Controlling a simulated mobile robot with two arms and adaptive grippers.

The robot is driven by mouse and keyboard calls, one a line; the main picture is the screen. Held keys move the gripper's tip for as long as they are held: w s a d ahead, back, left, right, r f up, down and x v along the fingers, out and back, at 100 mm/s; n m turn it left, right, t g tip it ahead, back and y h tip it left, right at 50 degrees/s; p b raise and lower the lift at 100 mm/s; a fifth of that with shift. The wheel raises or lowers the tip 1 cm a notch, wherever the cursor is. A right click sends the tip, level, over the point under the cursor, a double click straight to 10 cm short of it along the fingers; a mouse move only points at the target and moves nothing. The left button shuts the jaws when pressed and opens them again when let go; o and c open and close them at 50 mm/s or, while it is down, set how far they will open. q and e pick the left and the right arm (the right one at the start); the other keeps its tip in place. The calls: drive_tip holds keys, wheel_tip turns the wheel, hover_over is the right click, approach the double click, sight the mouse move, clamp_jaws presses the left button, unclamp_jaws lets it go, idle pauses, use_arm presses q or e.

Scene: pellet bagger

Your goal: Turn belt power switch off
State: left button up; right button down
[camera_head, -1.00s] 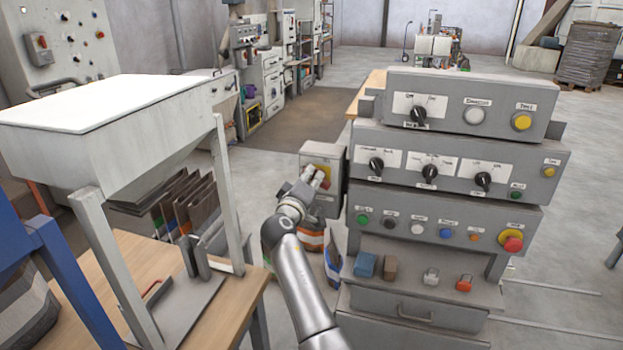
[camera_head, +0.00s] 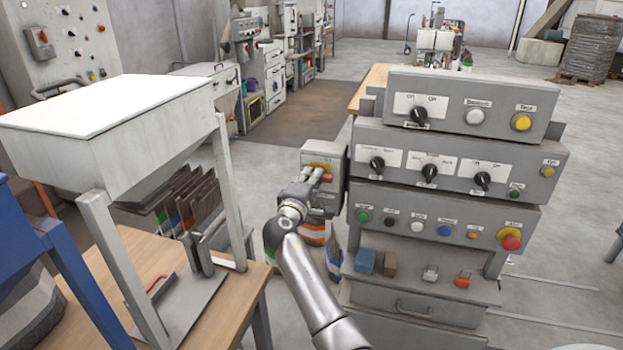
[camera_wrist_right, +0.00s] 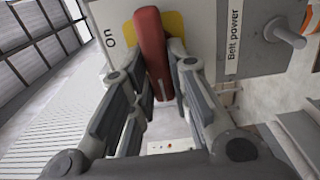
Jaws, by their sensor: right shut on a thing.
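The belt power switch is a grey box (camera_head: 318,156) on the left side of the control console, with a yellow plate and a red handle (camera_head: 327,179). In the right wrist view the red handle (camera_wrist_right: 151,45) stands over the yellow plate (camera_wrist_right: 176,25), leaning slightly. An "ON" label (camera_wrist_right: 107,37) is left of it and a "Belt power" label (camera_wrist_right: 233,42) is right. My right gripper (camera_head: 318,174) is at the box front, its fingers shut around the handle's lower part. My left gripper is not in view.
The grey console (camera_head: 450,135) with knobs and buttons stands close right of my right arm. A hopper frame (camera_head: 115,125) on a wooden table (camera_head: 175,262) stands to the left. Colour-banded bags stand on the floor below the switch box. Open floor lies behind.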

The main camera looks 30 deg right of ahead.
drive_tip(key=shift+r, duration=0.15)
drive_tip(key=c, duration=1.4)
unclamp_jaws()
drive_tip(key=shift+c, duration=0.2)
drive_tip(key=shift+o, duration=0.4)
drive_tip(key=shift+w, duration=0.1)
drive_tip(key=v, duration=1.2)
drive_tip(key=shift+w, duration=0.1)
